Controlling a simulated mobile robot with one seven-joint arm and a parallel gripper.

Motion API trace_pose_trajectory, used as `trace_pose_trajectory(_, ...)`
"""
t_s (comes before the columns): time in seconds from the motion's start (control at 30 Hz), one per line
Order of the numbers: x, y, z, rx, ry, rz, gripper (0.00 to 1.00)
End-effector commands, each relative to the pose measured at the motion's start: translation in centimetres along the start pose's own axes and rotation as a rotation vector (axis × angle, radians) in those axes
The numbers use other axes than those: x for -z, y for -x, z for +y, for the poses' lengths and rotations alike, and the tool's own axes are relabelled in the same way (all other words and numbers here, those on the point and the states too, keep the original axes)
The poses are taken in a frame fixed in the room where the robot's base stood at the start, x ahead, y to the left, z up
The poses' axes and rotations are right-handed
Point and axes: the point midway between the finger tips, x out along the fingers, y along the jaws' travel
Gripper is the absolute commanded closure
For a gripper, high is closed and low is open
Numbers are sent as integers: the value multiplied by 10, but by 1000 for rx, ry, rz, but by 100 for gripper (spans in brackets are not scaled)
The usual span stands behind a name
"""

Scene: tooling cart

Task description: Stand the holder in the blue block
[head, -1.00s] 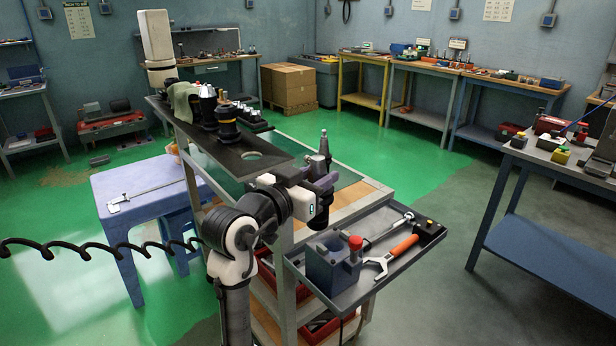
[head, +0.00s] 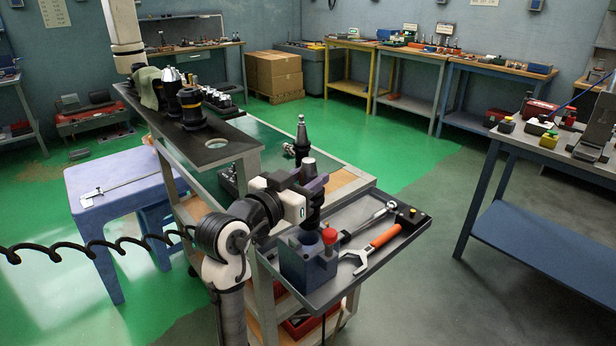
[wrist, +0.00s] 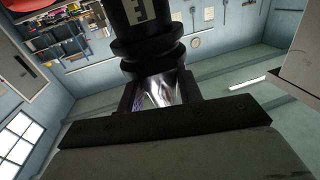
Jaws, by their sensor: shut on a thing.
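My gripper (head: 315,186) is shut on a dark tool holder (head: 312,212), which hangs roughly upright below the fingers. In the wrist view the holder (wrist: 146,30) shows a black ringed body and a shiny part between the fingers (wrist: 160,90). The blue block (head: 308,264) stands at the near left end of the grey side tray. The holder's lower end is over or close to the block's top. I cannot tell whether it touches or enters the block; the arm and holder partly hide the top.
A red-capped piece (head: 330,237) stands close beside the block. An orange-handled wrench (head: 372,249) and a silver-headed tool (head: 370,222) lie on the tray (head: 345,280). Another holder (head: 301,142) stands on the cart behind my gripper. A black rack (head: 235,143) is at left.

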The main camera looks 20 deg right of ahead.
Motion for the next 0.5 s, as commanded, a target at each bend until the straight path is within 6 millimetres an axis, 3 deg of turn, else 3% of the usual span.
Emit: trace_pose_trajectory(0.5,-29,0,0,0,-2,7,100)
